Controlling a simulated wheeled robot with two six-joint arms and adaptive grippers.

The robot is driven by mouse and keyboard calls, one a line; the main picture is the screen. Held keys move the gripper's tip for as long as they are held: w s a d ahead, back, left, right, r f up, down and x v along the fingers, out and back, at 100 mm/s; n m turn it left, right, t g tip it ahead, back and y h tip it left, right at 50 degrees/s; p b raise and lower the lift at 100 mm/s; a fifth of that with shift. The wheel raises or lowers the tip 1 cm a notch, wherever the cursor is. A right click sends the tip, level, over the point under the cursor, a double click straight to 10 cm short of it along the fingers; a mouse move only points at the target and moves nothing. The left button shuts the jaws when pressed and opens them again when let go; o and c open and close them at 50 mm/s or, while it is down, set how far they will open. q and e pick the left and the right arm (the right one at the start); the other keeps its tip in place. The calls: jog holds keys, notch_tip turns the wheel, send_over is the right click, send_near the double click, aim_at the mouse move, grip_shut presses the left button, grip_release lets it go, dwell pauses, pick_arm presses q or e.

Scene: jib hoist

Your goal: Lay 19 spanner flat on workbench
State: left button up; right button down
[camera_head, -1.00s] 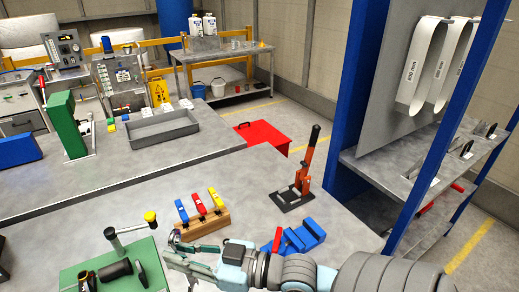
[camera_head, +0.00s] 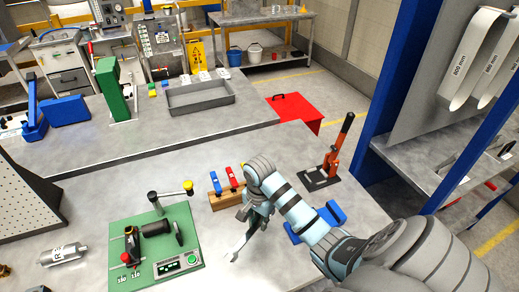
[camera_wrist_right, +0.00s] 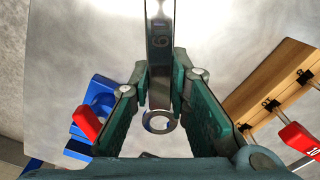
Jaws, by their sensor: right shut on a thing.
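My right gripper (camera_head: 252,216) is shut on the 19 spanner (camera_head: 240,242), which hangs from the fingers and slants down to the lower left over the workbench (camera_head: 285,152). In the right wrist view the spanner (camera_wrist_right: 160,60) runs between the fingertips (camera_wrist_right: 160,95), with its number facing the camera and its ring end (camera_wrist_right: 158,121) on the near side. Its far end is cut off at the top of that view. I cannot tell whether the spanner touches the bench. My left gripper is not in view.
A blue vise (camera_head: 332,213) and an orange-handled press (camera_head: 322,178) stand to the right.

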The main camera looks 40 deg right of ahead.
aim_at(259, 239)
jog(key=shift+s+f, duration=0.2)
jog(key=f, duration=0.5)
jog(key=shift+w+a+f, duration=0.15)
jog(key=shift+a+f, duration=0.05)
jog(key=shift+f, duration=0.65)
jog(key=c, duration=1.4)
grip_release()
jog(key=shift+c, duration=0.2)
notch_tip(259, 239, up, 8)
jog(key=shift+f, duration=0.2)
